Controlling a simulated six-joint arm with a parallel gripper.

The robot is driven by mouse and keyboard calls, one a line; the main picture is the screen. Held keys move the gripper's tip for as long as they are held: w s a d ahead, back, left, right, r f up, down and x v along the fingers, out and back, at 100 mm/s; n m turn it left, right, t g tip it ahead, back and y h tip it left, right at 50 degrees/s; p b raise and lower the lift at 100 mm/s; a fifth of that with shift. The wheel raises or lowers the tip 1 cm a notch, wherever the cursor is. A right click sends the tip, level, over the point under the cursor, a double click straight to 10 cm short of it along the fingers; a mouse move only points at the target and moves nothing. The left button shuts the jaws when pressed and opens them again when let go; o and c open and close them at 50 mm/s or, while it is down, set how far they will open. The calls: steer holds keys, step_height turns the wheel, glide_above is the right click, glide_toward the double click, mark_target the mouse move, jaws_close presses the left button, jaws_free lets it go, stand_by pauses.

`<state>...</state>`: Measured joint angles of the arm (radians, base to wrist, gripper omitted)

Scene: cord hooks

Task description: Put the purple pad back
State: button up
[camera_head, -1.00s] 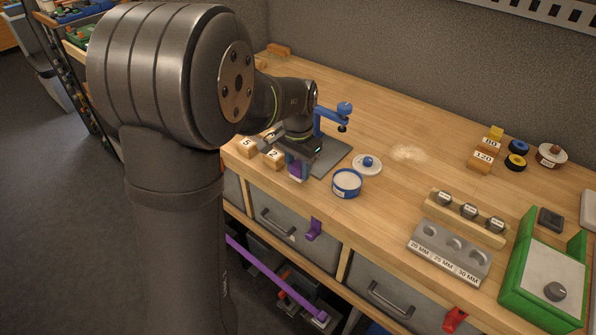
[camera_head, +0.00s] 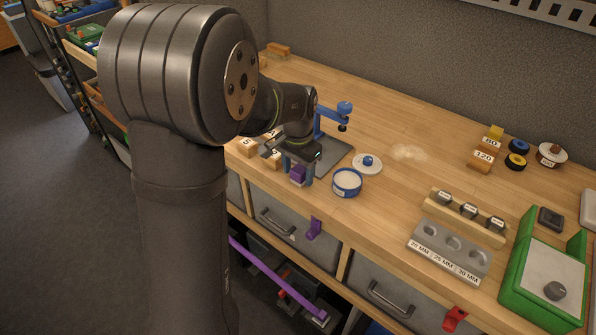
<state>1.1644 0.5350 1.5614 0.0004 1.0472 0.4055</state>
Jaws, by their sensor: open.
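My wrist hides what lies directly behind the pad. The tin is open with pale contents, and its white lid with a blue knob (camera_head: 368,163) lies just behind it.
A grey plate with a blue clamp-like stand (camera_head: 331,122) is close behind my gripper. Numbered wooden blocks (camera_head: 247,147) sit to its left. A purple hook (camera_head: 314,229) is on the bench front below.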

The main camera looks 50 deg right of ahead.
mark_target(298, 170)
step_height(298, 170, up, 12)
stand_by(0.4)
steer(key=shift+f, duration=0.15)
steer(key=shift+f, duration=4.3)
steer(key=shift+f, duration=0.1)
